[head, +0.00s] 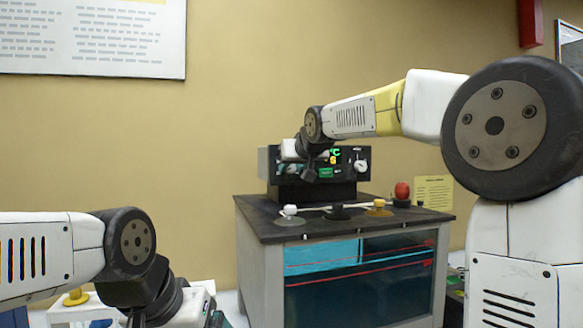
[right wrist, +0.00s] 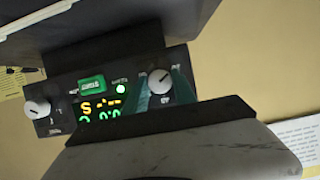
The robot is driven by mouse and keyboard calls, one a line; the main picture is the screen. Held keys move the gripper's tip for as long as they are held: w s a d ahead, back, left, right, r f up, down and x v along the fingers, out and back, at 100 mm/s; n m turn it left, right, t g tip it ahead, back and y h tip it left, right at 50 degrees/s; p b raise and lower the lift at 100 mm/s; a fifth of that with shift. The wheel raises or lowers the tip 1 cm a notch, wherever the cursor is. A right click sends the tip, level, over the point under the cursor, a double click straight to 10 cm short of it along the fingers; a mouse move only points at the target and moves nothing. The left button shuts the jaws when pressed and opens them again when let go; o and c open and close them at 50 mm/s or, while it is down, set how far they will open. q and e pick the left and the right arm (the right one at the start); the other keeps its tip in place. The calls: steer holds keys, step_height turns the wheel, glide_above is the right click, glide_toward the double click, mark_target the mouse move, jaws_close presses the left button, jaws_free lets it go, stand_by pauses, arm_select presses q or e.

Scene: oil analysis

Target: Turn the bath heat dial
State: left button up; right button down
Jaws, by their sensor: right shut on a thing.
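The black control unit (head: 285,190) stands on top of the bath (head: 262,262), a tank with a glass front and blue liquid inside. My right gripper (right wrist: 161,90) has its teal fingers on both sides of a white dial (right wrist: 160,81) and is shut on it. In the head view my right wrist covers this dial at the panel's left part. A second white dial (right wrist: 37,109) is free, at the panel's other end; it also shows in the head view (head: 361,166). My left gripper (head: 150,312) is low at the left, its fingertips not clearly visible.
Between the dials are a green switch (right wrist: 91,86), a lit green lamp (right wrist: 121,89) and a lit display (right wrist: 98,110). The bath lid carries a white knob (head: 290,210), a yellow knob (head: 379,204) and a red ball (head: 402,190). A wall stands close behind.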

steer(key=m, duration=0.1)
steer(key=m+y, duration=0.2)
steer(key=shift+d+f+m, duration=0.1)
steer(key=shift+d+m, duration=0.15)
steer(key=shift+m, duration=0.05)
steer(key=m+y, duration=0.2)
steer(key=m, duration=0.1)
steer(key=shift+w+f+g, duration=0.1)
steer(key=shift+g, duration=0.2)
steer(key=shift+m+y, duration=0.6)
steer(key=shift+m, duration=0.2)
steer(key=c, duration=1)
jaws_free()
steer(key=shift+c, duration=0.2)
